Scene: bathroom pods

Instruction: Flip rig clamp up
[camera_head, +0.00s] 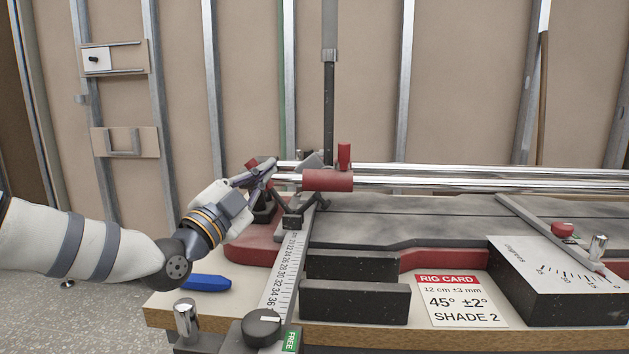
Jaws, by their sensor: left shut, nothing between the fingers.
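My left gripper (266,172) reaches in from the left and is shut with nothing between its fingers. Its tips are at the left end of the tile-cutting rig, close to a small red part (254,163) that may be the clamp. The gripper partly hides that part, so I cannot tell its angle or whether the fingers touch it. A red carriage block (327,181) with a short upright red knob sits on the rig's chrome rails (450,182), just right of the gripper. My right gripper is not in view.
A ruler arm (285,268) with a black knob (262,327) and a green FREE label runs toward me. Dark bars (355,300), a rig card (461,300) and a scale box (560,285) occupy the bench front. A blue object (206,283) lies below my left wrist.

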